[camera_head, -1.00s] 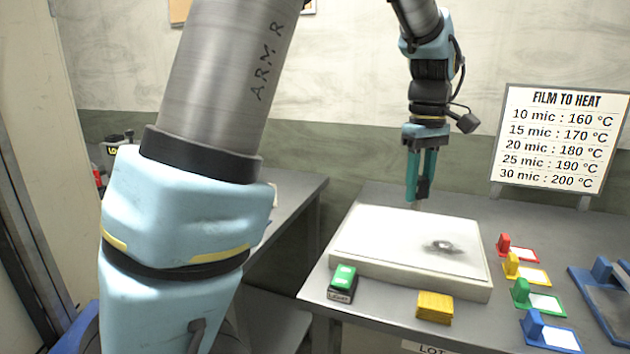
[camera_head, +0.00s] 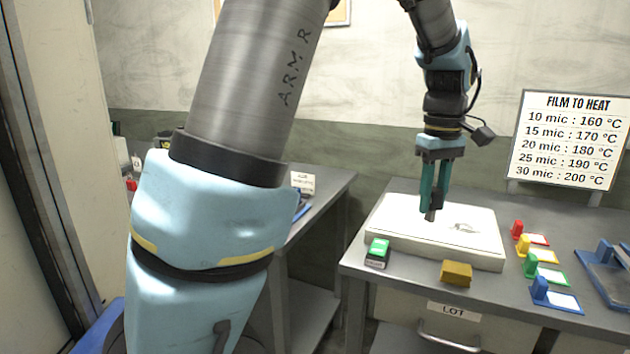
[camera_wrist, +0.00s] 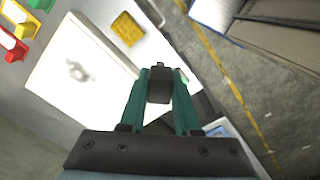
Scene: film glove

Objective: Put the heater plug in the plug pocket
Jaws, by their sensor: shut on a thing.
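My gripper (camera_head: 433,208) points down over the white slab (camera_head: 395,215) on the right-hand table. Its green fingers are shut on a small dark block, the heater plug by its look (camera_head: 436,199). In the wrist view the plug (camera_wrist: 160,86) sits between the two fingertips. The plug's lower end is close above the slab in the head view; I cannot tell whether it touches. A small grey mark or piece (camera_head: 464,227) lies on the slab, right of the gripper. I cannot identify the plug pocket in either view.
A green-topped block (camera_head: 377,252) and a yellow block (camera_head: 456,273) stand along the slab's front. Red, yellow, green and blue holders (camera_head: 541,293) line its right side. A temperature sign (camera_head: 569,140) stands behind. A second table (camera_head: 325,195) is to the left.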

